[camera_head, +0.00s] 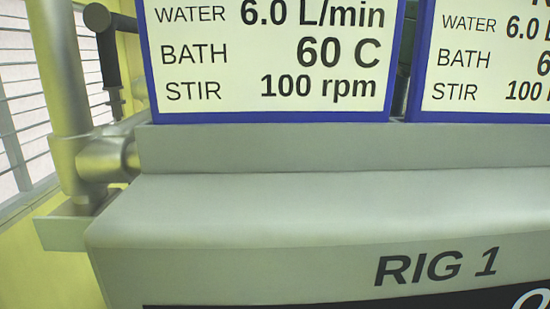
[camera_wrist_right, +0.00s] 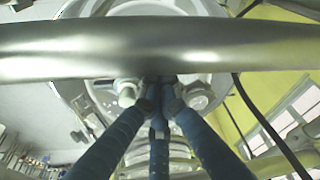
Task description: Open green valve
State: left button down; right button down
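No green valve shows in either view. Neither of my grippers can be made out in the head view.
A thick metal bar (camera_wrist_right: 80,50) crosses close in front of the right wrist camera. The head view shows a grey rig housing (camera_head: 300,215) marked RIG 1, two blue-framed sign panels (camera_head: 270,60) (camera_head: 485,60), and a metal post (camera_head: 62,80) at left.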

pick_arm(q)
jog(key=shift+s+a, duration=0.25)
jog(key=shift+a, duration=0.15)
pick_arm(e)
jog(key=shift+w+f, duration=0.15)
jog(key=shift+f, duration=0.05)
pick_arm(q)
jog(key=shift+d, duration=0.1)
jog(key=shift+s+d+r, duration=0.2)
jog(key=shift+s+d, duration=0.15)
jog(key=shift+d, duration=0.2)
pick_arm(e)
jog(key=shift+w+r, duration=0.1)
jog(key=shift+w, duration=0.05)
pick_arm(q)
jog(key=shift+s+a+p, duration=0.1)
jog(key=shift+a+p, duration=0.15)
jog(key=shift+p, duration=0.05)
pick_arm(e)
jog(key=shift+d, duration=0.15)
